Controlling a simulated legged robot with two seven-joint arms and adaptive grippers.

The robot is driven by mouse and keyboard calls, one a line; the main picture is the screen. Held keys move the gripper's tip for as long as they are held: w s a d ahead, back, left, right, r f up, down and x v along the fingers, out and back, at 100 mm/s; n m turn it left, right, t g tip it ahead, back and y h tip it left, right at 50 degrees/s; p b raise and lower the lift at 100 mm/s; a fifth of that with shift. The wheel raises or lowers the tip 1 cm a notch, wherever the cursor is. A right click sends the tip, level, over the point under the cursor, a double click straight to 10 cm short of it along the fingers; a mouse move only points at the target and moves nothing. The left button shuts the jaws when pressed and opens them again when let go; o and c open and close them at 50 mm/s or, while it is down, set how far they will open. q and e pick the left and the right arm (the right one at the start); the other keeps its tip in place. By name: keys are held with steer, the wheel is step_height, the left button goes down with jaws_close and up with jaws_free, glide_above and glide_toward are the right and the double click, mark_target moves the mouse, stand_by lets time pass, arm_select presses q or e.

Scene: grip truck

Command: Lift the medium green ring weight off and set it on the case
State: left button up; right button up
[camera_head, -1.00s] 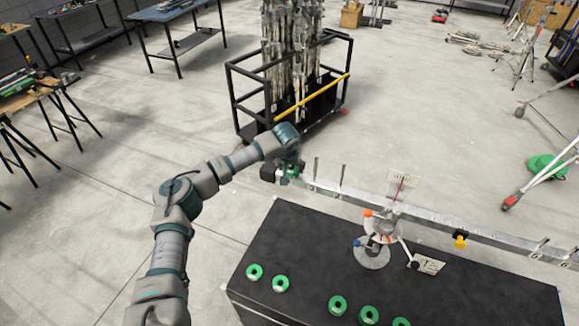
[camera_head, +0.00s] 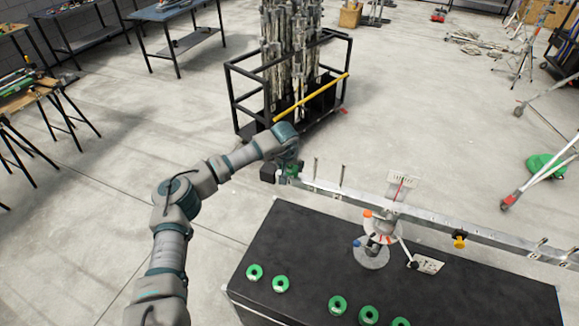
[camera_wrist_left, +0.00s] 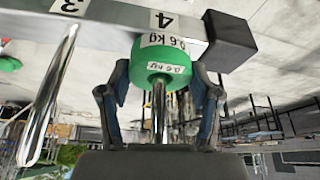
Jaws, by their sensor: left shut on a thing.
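The green ring weight (camera_wrist_left: 160,62), with "0.6 kg" labels, is around a metal peg by the number 4 at the end of the grey beam (camera_wrist_left: 130,22) in the left wrist view. The fingers of my left gripper (camera_wrist_left: 162,82) are shut on its two sides. In the head view my left gripper (camera_head: 290,170) is at the beam's left end and mostly hides the ring, a small green patch. The black case (camera_head: 300,235) stands below the beam. My right gripper is not in view.
Several green rings, one of them here (camera_head: 254,272), lie along the case's front edge. A balance stand (camera_head: 372,252) rises from the case under the beam (camera_head: 425,222). Bare pegs (camera_head: 316,168) stand near my gripper. A black cart (camera_head: 240,95) of metal parts stands behind.

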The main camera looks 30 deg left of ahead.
arm_select(q)
steer(key=shift+r+p, duration=0.6)
steer(key=shift+r, duration=0.4)
steer(key=shift+r+p, duration=1.85)
steer(key=shift+r, duration=0.7)
steer(key=shift+r, duration=0.1)
step_height(320, 180, up, 13)
steer(key=p, duration=1)
steer(key=shift+r, duration=0.15)
